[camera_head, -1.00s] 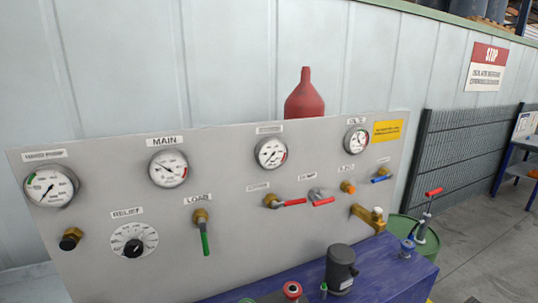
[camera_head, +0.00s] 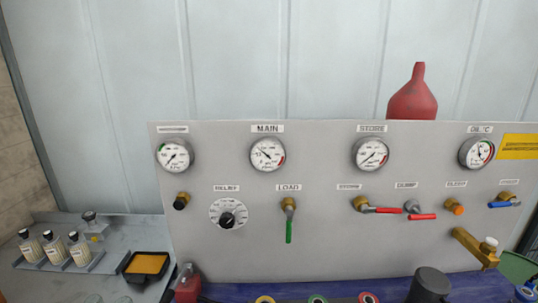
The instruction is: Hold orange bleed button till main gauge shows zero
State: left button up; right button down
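The orange bleed button (camera_head: 456,209) sits on the grey panel (camera_head: 330,240) at the right, under a small label and right of the red-handled dump valve. Nothing touches it. The main gauge (camera_head: 267,154) is a round white dial under the MAIN label. Its needle points up and left, but the exact reading is too small to tell. Neither of my grippers shows in the head view.
Other gauges (camera_head: 371,153) line the panel top. Below are the green load lever (camera_head: 289,230), red levers (camera_head: 384,210) and a brass spout (camera_head: 475,247). A dark cylinder (camera_head: 430,285) stands in front. Bottles (camera_head: 54,247) and an orange-filled tray (camera_head: 146,265) sit left.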

aim_at(458, 210)
jog(key=j+z, duration=0.1)
jog(key=z, duration=1.45)
